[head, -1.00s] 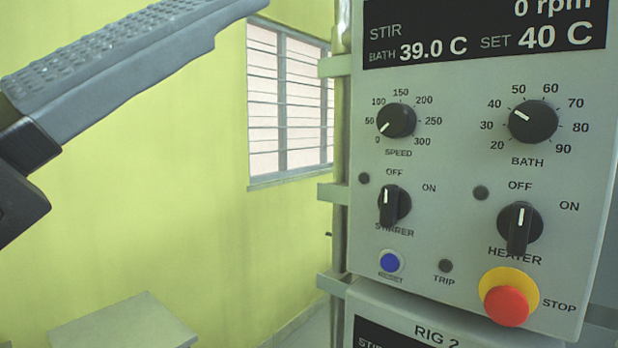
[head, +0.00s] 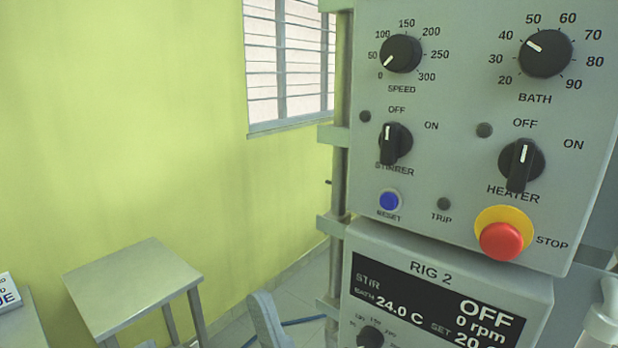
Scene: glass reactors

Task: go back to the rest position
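My gripper is not clearly in view; a grey piece at the bottom (head: 268,322) looks like part of my arm, and I cannot tell which part. The upper control panel (head: 450,150) fills the right of the head view. Its speed knob (head: 401,54) points near 0 and its bath knob (head: 545,53) near 40. The stirrer switch (head: 395,144) and heater switch (head: 521,163) both point to OFF. The red stop button (head: 501,241) sits on a yellow collar, left of the word STOP. A blue reset button (head: 388,201) is at the lower left.
Below is the Rig 2 panel (head: 535,290), reading OFF, 0 rpm and 24.0 C. A metal post (head: 341,190) runs along the panels' left side. A small grey table (head: 132,285) stands at the lower left by the yellow wall (head: 120,120). A barred window (head: 288,65) is behind.

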